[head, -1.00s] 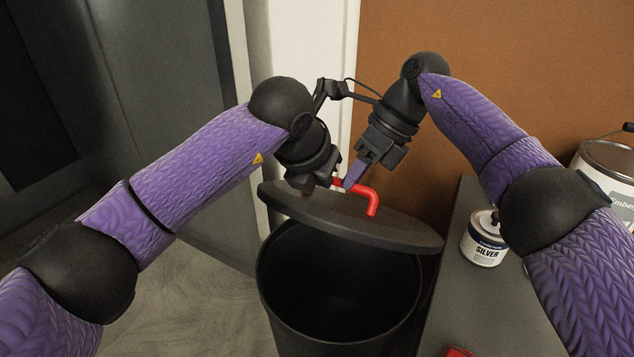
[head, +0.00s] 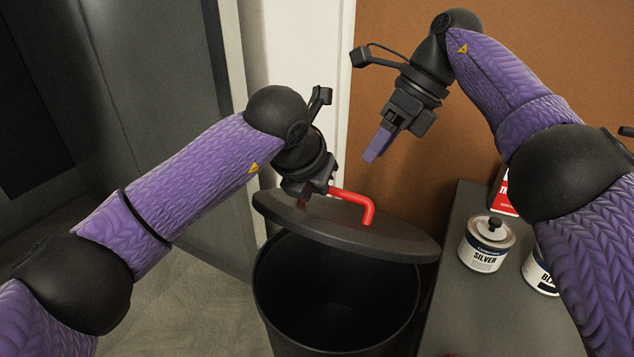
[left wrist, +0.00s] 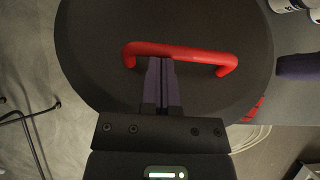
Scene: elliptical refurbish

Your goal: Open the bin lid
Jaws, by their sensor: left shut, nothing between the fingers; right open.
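The dark round bin (head: 335,300) stands on the floor with its mouth partly uncovered. Its dark lid (head: 395,240) is off the rim, tilted toward the back, and carries a red bar handle (head: 355,199). My left gripper (head: 318,193) is at the left end of the handle. In the left wrist view my left fingers (left wrist: 161,70) are shut together and reach to the red handle (left wrist: 190,52), with nothing between them. The lid (left wrist: 110,80) lies beneath them there. My right gripper (head: 377,146) is open and empty, above and behind the lid, apart from the handle.
A dark counter (head: 463,290) to the right of the bin holds a silver paint can (head: 487,245), another can (head: 540,272) and a red-labelled container (head: 504,195). A brown wall panel (head: 560,60) rises behind. The grey floor (head: 190,305) at left is clear.

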